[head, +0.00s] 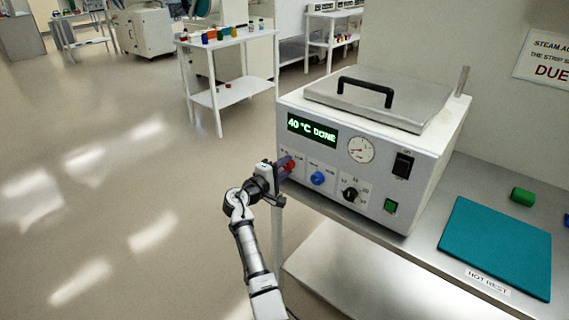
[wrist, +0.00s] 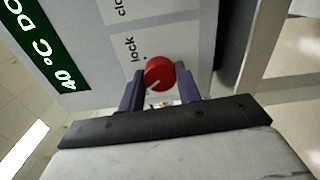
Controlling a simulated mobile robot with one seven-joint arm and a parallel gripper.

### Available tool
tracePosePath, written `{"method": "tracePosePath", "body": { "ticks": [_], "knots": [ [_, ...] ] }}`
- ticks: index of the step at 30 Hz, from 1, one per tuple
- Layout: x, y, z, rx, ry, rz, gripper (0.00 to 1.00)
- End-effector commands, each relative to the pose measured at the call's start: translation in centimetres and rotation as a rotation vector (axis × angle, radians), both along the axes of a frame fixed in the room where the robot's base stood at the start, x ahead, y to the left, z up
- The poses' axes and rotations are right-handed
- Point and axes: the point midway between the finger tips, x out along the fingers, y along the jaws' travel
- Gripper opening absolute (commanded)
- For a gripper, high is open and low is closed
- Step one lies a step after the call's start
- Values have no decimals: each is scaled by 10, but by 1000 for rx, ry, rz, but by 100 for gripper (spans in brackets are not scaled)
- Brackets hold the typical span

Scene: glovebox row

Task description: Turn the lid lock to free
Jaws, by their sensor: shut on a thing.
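The lid lock is a red round knob (head: 290,166) at the left end of the front panel of a white steriliser (head: 330,200). In the wrist view the red knob (wrist: 160,73) sits between my two purple fingers, with a short white pointer line aimed down-left in the picture. The word "lock" is printed beside it; any other mark is hidden. My gripper (wrist: 159,84) is shut on the knob, and in the head view my gripper (head: 284,170) meets the panel from the left. The metal lid (head: 390,97) with its black handle (head: 365,88) lies flat on top.
The display (head: 312,131) reads "40 °C DONE". A blue knob (head: 317,178), a black dial (head: 351,194) and a gauge (head: 361,149) are to the right. A teal mat (head: 497,245) and a green cylinder (head: 522,196) lie on the bench. The floor at left is clear.

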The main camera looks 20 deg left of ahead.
Motion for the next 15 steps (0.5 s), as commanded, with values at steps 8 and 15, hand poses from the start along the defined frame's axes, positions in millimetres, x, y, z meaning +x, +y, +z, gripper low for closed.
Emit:
{"method": "tracePosePath", "body": {
  "ticks": [8, 15],
  "knots": [
    [0, 0, 1, -138, 51, 0, 11],
    [0, 1, -1, -190, 70, 1, 11]
  ]
}}
